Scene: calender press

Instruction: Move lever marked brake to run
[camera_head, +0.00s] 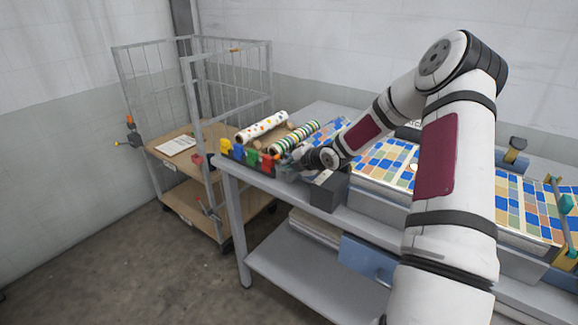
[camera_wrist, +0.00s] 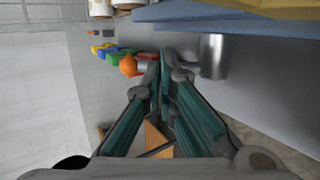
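A row of small coloured lever-like pieces sits along the left end of the grey bench: yellow (camera_head: 225,146), blue (camera_head: 239,152), green (camera_head: 252,158) and red-orange (camera_head: 268,163). Any brake or run marking is too small to read. My gripper (camera_head: 283,169) is at the bench's left end, just right of the red-orange piece. In the wrist view its fingertips (camera_wrist: 166,62) come together with nothing visible between them. A round orange knob (camera_wrist: 128,65) is left of the tips, apart from them in the picture. Green (camera_wrist: 112,56) and yellow (camera_wrist: 96,49) pieces lie beyond it.
A metal cylinder (camera_wrist: 214,56) stands close right of my fingertips. A dark grey box (camera_head: 328,193) is at the bench edge (camera_head: 300,202). Patterned rolls (camera_head: 262,127) lie behind the levers. A wire trolley (camera_head: 190,145) stands at the left. Patterned sheets (camera_head: 385,165) cover the right.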

